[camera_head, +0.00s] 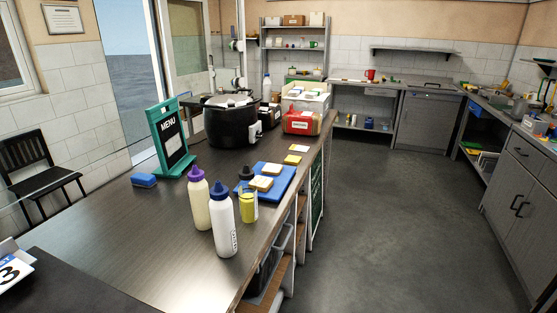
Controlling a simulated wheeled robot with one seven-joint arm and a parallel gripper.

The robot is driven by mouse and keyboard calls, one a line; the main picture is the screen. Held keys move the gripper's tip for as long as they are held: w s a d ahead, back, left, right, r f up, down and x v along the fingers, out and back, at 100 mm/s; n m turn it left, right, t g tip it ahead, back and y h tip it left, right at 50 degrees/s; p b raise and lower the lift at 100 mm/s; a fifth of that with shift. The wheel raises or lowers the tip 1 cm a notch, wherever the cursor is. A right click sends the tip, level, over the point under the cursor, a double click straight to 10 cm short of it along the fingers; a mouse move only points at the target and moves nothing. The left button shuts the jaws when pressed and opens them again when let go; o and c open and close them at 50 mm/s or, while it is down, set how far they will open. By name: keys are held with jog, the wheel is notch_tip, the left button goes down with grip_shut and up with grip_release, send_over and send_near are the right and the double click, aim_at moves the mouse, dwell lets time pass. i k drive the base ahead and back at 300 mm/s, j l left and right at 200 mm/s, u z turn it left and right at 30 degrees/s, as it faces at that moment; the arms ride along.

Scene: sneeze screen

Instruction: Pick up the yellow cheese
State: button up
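Two pale yellow blocks that look like cheese lie on a blue board (283,186) on the dark counter. The farther yellow block (271,169) is near the board's far side, and the nearer yellow block (261,183) lies in front of it. Both are small in view, so I cannot tell which is the yellow cheese. A flat yellow and white piece (294,159) lies beyond the board, with a paler one behind it. My gripper is not in this view, so I cannot tell whether it is open or shut.
A green menu stand (171,140), black pot (231,125) and red container (299,122) stand farther back. The counter's near left (130,230) is clear. Open floor (400,220) lies right.

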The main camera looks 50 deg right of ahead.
aim_at(290, 159)
jog(key=i+l, duration=0.2)
jog(key=l, duration=0.2)
jog(key=i+l, duration=0.25)
jog(key=l, duration=0.15)
jog(key=i+l, duration=0.2)
jog(key=l, duration=0.15)
jog(key=i+l, duration=0.2)
jog(key=l, duration=0.2)
jog(key=i+l, duration=0.25)
jog(key=l, duration=0.15)
